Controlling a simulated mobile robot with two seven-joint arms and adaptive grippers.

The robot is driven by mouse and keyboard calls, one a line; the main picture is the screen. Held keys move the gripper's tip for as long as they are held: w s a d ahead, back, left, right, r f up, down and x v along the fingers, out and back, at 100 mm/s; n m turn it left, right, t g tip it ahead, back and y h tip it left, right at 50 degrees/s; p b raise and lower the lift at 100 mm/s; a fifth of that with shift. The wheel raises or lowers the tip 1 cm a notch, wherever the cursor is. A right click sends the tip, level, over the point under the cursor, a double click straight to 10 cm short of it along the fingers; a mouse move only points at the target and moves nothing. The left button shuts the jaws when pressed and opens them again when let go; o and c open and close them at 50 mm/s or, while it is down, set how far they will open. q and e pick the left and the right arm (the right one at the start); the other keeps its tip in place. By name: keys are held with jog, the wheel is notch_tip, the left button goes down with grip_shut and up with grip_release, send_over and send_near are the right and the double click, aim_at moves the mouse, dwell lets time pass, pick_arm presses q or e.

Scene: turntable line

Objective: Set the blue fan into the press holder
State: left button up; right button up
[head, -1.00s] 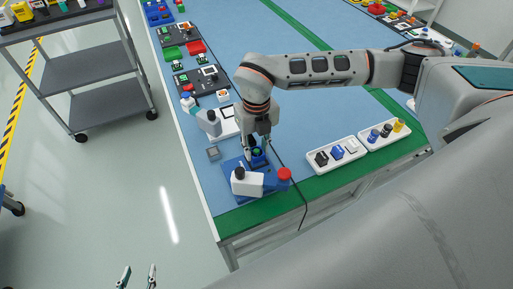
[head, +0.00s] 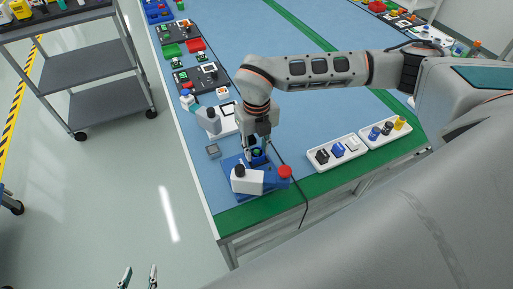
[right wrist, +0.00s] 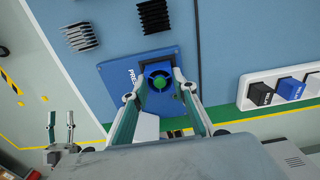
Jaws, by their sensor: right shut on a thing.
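The blue fan (right wrist: 158,71) shows in the right wrist view, square with a round green centre. My right gripper (right wrist: 155,84) is shut on it, with one finger on each side. The fan is over the blue press plate (right wrist: 112,74), whose lettering is partly hidden. I cannot tell whether the fan touches the holder. In the head view my right gripper (head: 257,147) points down at the press (head: 232,165), behind its white block and red button. My left gripper (head: 138,276) is open and empty, over the floor at the bottom.
A small grey square (head: 213,151) lies left of the press. White trays (head: 337,153) with small parts stand to the right. A dark cable (head: 290,184) runs over the table edge.

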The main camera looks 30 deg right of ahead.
jog(key=o, duration=1.1)
notch_tip(320, 180, up, 12)
dwell(0.5)
